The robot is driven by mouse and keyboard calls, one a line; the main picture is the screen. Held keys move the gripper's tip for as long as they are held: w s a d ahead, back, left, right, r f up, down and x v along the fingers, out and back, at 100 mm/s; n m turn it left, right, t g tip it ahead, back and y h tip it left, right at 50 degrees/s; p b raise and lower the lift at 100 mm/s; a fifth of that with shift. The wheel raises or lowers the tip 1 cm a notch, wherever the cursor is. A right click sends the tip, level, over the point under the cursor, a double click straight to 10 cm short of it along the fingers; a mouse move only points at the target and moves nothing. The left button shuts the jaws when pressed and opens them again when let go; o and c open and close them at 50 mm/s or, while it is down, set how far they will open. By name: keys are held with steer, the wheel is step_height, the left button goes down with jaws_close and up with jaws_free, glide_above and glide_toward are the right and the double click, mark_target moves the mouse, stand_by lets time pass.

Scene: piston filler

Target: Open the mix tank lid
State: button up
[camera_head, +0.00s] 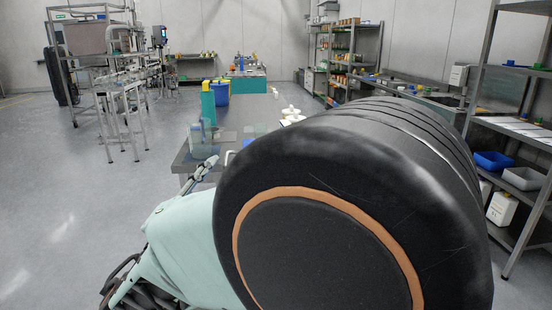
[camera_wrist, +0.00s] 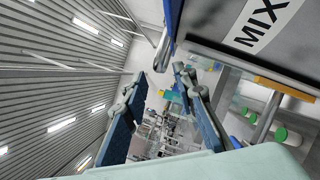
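In the wrist view a grey panel with a white label reading MIX (camera_wrist: 262,24) fills the upper right, at a tilt; I take it for part of the mix tank. A short metal bar (camera_wrist: 162,50) with a rounded end hangs by its blue edge; I cannot tell if it is a handle. My gripper (camera_wrist: 160,76) is open, its two blue-padded fingers apart with nothing held between them. The bar is just beyond the fingertips, seemingly apart from them. The lid cannot be made out. In the head view my own arm hides much, and no MIX label shows.
In the head view a steel table (camera_head: 185,158) carries a blue bucket (camera_head: 221,92) and clear containers (camera_head: 203,138). Shelving (camera_head: 510,130) stands at right, a metal frame machine (camera_head: 110,80) at far left. The left floor is open.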

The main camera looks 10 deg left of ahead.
steer(key=x, duration=0.5)
steer(key=shift+w, duration=0.4)
steer(key=shift+c, duration=0.7)
jaws_close()
